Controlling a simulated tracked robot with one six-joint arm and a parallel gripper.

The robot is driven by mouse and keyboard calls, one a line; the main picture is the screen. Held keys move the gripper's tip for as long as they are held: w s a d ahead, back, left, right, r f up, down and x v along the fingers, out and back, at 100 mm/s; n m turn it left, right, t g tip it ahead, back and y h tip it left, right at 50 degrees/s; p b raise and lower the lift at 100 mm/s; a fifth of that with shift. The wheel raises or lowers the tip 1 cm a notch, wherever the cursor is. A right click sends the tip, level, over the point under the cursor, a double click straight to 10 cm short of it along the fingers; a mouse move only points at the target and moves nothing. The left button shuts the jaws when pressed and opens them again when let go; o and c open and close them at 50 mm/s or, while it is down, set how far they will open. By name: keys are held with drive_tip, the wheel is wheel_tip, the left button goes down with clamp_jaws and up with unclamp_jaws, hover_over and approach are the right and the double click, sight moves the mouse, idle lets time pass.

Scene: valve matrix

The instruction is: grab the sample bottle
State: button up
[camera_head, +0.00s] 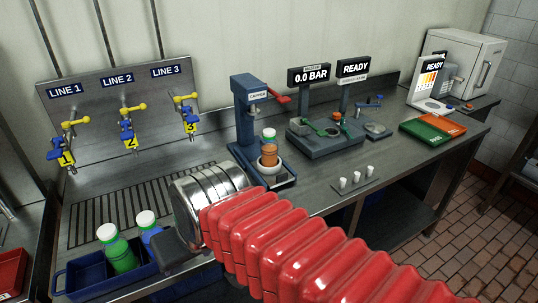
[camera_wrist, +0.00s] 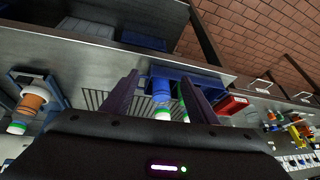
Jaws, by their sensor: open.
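Several bottles with pale caps are in view. A green bottle (camera_head: 121,255) and a blue bottle (camera_head: 150,236) stand in the blue rack (camera_head: 78,281) at the front left. An orange bottle (camera_head: 269,153) stands in the blue capper (camera_head: 245,118). My gripper (camera_head: 174,250) is just right of the blue bottle and partly covers it. In the wrist view my gripper (camera_wrist: 160,80) is open, and the blue bottle (camera_wrist: 161,86) shows between its fingers. The green bottle (camera_wrist: 184,106) is beside the right finger. Nothing appears held. I cannot tell the bottle's depth between the fingers.
Three valves stand on the panel (camera_head: 90,85) behind a drain grate (camera_head: 100,212). A station with "0.0 BAR" and "READY" displays (camera_head: 325,138) is right of the capper. Small white cups (camera_head: 357,177) stand near the front edge. A red bin (camera_head: 12,270) is at far left.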

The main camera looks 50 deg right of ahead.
drive_tip(key=o, duration=0.3)
drive_tip(key=w+d+m+y, duration=0.1)
drive_tip(key=w+d+m, duration=0.1)
drive_tip(key=m, duration=0.1)
drive_tip(key=w+d+m, duration=0.2)
drive_tip(key=m, duration=0.2)
drive_tip(key=w+d+m+y, duration=0.1)
drive_tip(key=w+d+m, duration=0.1)
drive_tip(key=w+m, duration=0.1)
drive_tip(key=shift+f+m+y, duration=0.3)
drive_tip(key=shift+f+m, duration=0.1)
drive_tip(key=shift+m, duration=0.1)
drive_tip(key=shift+o, duration=0.2)
drive_tip(key=m+t+h, duration=0.4)
drive_tip(key=m+t, duration=0.3)
drive_tip(key=m, duration=1.8)
approach(274, 150)
drive_tip(key=shift+s+a, duration=0.1)
drive_tip(key=shift+s, duration=0.25)
drive_tip(key=shift+w+f+n, duration=0.1)
drive_tip(key=shift+f+n, duration=0.05)
drive_tip(key=shift+n, duration=0.15)
drive_tip(key=x, duration=0.7)
drive_tip(key=shift+w, duration=0.35)
drive_tip(key=shift+w+f, duration=0.15)
drive_tip(key=shift+w, duration=0.2)
drive_tip(key=shift+w, duration=0.1)
